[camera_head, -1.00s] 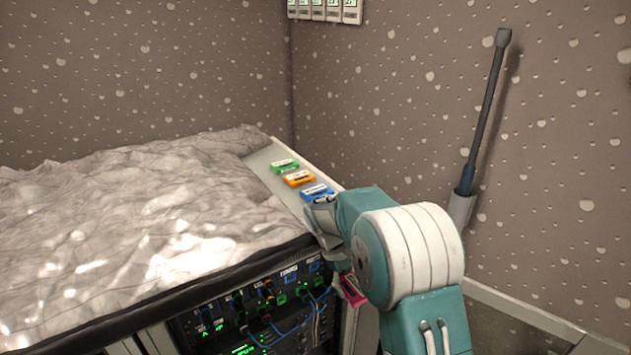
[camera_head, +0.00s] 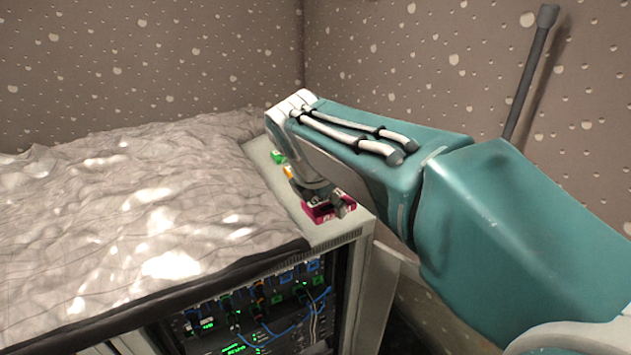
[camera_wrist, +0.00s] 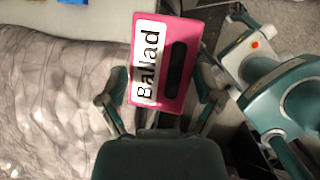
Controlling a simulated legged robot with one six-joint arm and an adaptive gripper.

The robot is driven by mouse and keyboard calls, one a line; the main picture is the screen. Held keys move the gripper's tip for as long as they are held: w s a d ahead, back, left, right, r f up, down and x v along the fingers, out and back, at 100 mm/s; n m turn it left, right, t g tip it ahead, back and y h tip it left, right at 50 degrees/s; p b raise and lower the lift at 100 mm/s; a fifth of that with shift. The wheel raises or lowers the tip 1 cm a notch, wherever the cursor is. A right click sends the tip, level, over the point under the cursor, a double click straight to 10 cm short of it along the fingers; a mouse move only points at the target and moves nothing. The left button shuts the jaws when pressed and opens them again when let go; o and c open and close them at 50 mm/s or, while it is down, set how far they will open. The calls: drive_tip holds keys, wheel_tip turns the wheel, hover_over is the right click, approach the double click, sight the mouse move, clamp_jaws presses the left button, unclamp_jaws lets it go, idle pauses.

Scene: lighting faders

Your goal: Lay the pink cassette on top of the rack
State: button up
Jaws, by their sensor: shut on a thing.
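The pink cassette (camera_head: 322,210) is in my gripper (camera_head: 325,198), over the near end of the rack's pale top (camera_head: 335,233). In the wrist view the cassette (camera_wrist: 166,62) has a white label reading "Ballad". The fingers of my gripper (camera_wrist: 163,100) are shut on its two sides. The cassette looks roughly flat. I cannot tell whether it touches the rack top or hangs just above it. My arm hides part of the rack top behind it.
A green cassette (camera_head: 278,157) and an orange cassette (camera_head: 288,172) lie farther back along the rack top. A blue thing shows at the wrist view's top edge (camera_wrist: 72,2). A crumpled grey sheet (camera_head: 130,220) covers the left side. Cables run across the rack's front (camera_head: 270,310).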

drive_tip(key=w+f, duration=0.2)
drive_tip(key=w, duration=0.2)
drive_tip(key=w+d+f, duration=0.1)
drive_tip(key=w+f, duration=0.2)
drive_tip(key=w, duration=0.1)
drive_tip(key=w+f, duration=0.3)
drive_tip(key=w, duration=0.1)
drive_tip(key=shift+d+f, duration=0.15)
drive_tip(key=shift+d, duration=0.15)
drive_tip(key=shift+w+f, duration=0.35)
drive_tip(key=shift+f, duration=0.1)
drive_tip(key=f, duration=0.3)
drive_tip(key=shift+w+a+f, duration=0.1)
drive_tip(key=shift+w+f, duration=0.05)
drive_tip(key=shift+w, duration=0.15)
drive_tip(key=shift+f, duration=0.2)
drive_tip(key=shift+f, duration=0.1)
drive_tip(key=o, duration=0.9)
